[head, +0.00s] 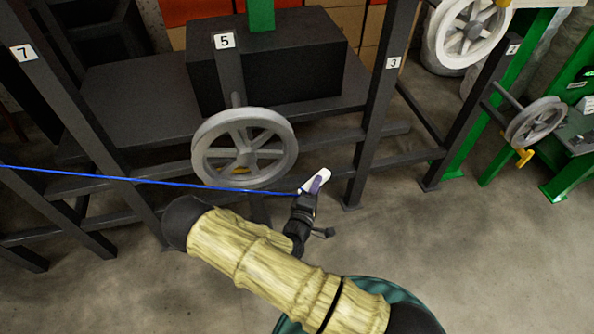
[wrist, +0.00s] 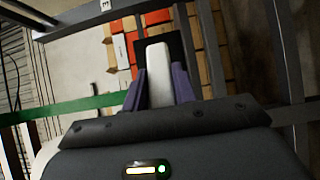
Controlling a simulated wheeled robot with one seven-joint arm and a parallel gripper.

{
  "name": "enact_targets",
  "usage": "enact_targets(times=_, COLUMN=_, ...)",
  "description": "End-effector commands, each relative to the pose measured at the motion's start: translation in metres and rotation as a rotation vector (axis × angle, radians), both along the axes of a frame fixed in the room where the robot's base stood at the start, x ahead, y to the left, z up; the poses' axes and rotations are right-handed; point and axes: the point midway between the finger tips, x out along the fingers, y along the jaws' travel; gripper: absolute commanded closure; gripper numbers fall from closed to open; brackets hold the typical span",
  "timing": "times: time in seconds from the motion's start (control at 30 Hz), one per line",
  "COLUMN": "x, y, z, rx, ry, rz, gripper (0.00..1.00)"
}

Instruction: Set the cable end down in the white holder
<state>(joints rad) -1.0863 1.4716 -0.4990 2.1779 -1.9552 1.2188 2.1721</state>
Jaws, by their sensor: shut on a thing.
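The blue cable (head: 120,178) runs taut from the left edge of the head view to my gripper (head: 314,186), passing across the lower part of a grey wheel. Its white end piece (head: 316,177) sticks up from between the fingers. In the wrist view the white cable end (wrist: 159,70) stands between the two purple fingers of my gripper (wrist: 159,92), which are shut on it. The end points away from the wrist and touches nothing else that I can see. I cannot make out the white holder in either view.
A grey spoked wheel (head: 244,148) hangs under the post marked 5, left of my gripper. Dark frame posts (head: 376,100) stand behind. A white wheel (head: 468,32) and a smaller grey wheel (head: 535,122) are at right. The concrete floor (head: 480,250) is clear at lower right.

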Motion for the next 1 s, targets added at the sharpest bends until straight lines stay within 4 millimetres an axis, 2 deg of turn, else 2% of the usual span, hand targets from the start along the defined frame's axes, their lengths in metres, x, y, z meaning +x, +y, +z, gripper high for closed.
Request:
enact_targets(times=0.03, x=-0.003, y=-0.01, z=0.021, rx=-0.006, ry=0.003, rz=-0.012, gripper=0.93)
enact_targets(times=0.4, x=-0.025, y=-0.072, z=0.091, rx=-0.005, ry=0.0, rz=-0.089, gripper=0.93)
enact_targets(times=0.5, x=-0.029, y=-0.082, z=0.101, rx=-0.003, ry=0.0, rz=-0.102, gripper=0.93)
enact_targets(times=0.67, x=-0.032, y=-0.089, z=0.105, rx=-0.001, ry=-0.001, rz=-0.11, gripper=0.93)
enact_targets(times=1.0, x=-0.032, y=-0.089, z=0.103, rx=0.0, ry=-0.001, rz=-0.109, gripper=0.93)
